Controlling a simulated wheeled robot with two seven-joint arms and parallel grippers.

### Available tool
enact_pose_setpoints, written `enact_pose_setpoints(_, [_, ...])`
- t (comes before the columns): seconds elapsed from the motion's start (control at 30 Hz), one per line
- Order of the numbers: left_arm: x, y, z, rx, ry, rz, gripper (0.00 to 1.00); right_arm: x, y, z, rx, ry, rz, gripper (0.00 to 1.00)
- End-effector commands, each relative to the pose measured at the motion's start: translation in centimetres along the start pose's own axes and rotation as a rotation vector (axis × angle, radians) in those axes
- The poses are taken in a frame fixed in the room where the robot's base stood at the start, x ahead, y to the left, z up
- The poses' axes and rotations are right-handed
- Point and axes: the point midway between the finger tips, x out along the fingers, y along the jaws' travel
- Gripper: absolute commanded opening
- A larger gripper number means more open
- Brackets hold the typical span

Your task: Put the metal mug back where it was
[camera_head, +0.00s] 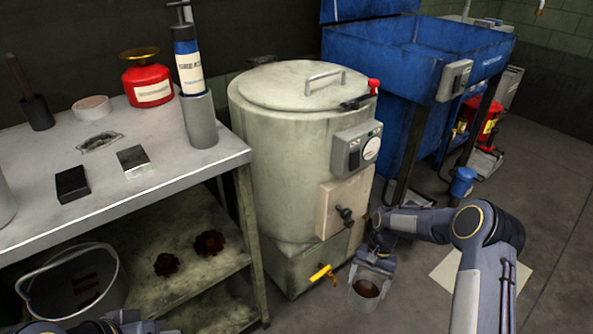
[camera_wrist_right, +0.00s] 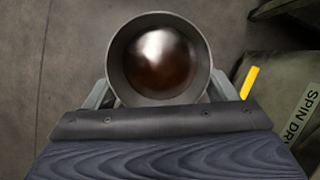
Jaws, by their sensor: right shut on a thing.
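The metal mug (camera_head: 364,304) hangs at the lower centre of the head view, in front of the cream drum machine. My right gripper (camera_head: 371,279) is shut on it, a finger on each side. In the right wrist view the mug (camera_wrist_right: 116,58) is seen from above, its round rim facing the camera. Its inside looks dark brown and glossy; I cannot tell whether that is liquid. The mug is above the floor, apart from the machine. Only a bit of my left arm shows at the bottom left edge of the head view; its gripper is hidden.
The drum machine (camera_head: 275,150) has a yellow tap (camera_head: 322,272) low in front, left of the mug. A metal table (camera_head: 150,195) at left holds a red can (camera_head: 148,80), a grey cylinder (camera_head: 200,122) and small blocks. A blue sink (camera_head: 420,55) stands behind. Floor at right is mostly open.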

Motion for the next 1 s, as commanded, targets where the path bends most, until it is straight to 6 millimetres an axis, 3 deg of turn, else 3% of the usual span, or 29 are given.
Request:
enact_pose_setpoints(0.03, [0.0,0.0,0.0,0.000,0.000,0.000,0.00,-2.8,-0.5,0.5,-0.095,0.008,0.037,0.48])
enact_pose_setpoints(0.1, [0.0,0.0,0.0,0.000,0.000,0.000,0.00,-5.7,-0.8,1.4,-0.207,0.006,0.083,0.48])
enact_pose_setpoints(0.37, [-0.2,0.1,-0.1,0.000,0.000,0.000,0.00,-14.7,-1.4,4.8,-0.478,0.001,0.197,0.48])
enact_pose_setpoints(0.4, [-1.8,0.8,-0.8,0.000,-0.001,0.000,0.00,-15.6,-1.1,5.4,-0.469,-0.007,0.194,0.48])
enact_pose_setpoints(0.67, [-6.8,3.1,-3.4,0.000,0.000,0.000,0.00,-20.1,-0.3,8.4,-0.460,-0.013,0.193,0.48])
enact_pose_setpoints(1.0, [-15.7,7.2,-8.0,0.000,0.000,0.000,0.00,-28.3,0.9,14.0,-0.455,-0.015,0.193,0.48])
